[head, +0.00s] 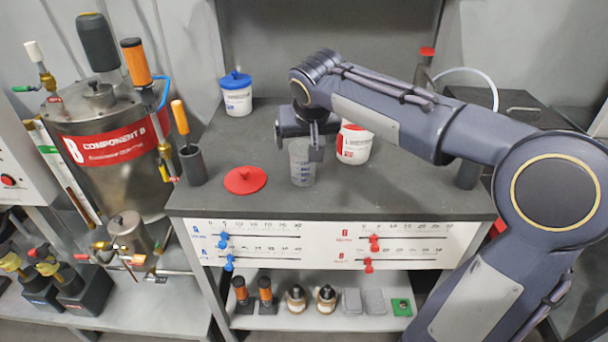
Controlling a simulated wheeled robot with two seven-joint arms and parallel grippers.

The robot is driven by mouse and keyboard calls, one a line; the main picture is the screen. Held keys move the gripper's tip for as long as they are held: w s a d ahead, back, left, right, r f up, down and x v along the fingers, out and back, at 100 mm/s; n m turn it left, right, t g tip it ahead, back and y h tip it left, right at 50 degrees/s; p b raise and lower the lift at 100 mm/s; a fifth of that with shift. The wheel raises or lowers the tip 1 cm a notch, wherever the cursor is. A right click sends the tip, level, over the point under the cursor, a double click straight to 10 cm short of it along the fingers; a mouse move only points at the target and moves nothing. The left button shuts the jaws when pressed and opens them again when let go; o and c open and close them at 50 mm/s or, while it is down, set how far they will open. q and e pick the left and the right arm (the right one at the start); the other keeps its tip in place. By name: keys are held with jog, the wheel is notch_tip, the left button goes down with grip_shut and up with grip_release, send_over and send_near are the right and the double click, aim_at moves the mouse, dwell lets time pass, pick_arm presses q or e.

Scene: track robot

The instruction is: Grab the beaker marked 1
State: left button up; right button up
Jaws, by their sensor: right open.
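A clear beaker (301,172) with faint blue markings stands upright on the dark bench top (420,190), near the middle of the head view. I cannot read a number on it. My right gripper (299,148) is at the beaker's upper part, pointing down. It is open, with one finger in front of the beaker's right side and the other to the upper left. The fingers hide part of the rim, and I cannot tell whether they touch it. My left gripper is not in view.
Right behind the beaker is a white tub (354,146) with red print. A red lid (245,180) lies to its left. A blue-lidded tub (237,98) stands at the back. An orange-handled tool stands in a dark holder (193,166) at the left edge.

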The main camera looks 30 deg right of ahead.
aim_at(303, 147)
jog(key=x, duration=0.5)
jog(key=shift+w+d+f, duration=0.1)
jog(key=shift+d+f, duration=0.05)
jog(key=shift+f, duration=0.15)
jog(key=c, duration=1.3)
jog(key=shift+r, duration=0.2)
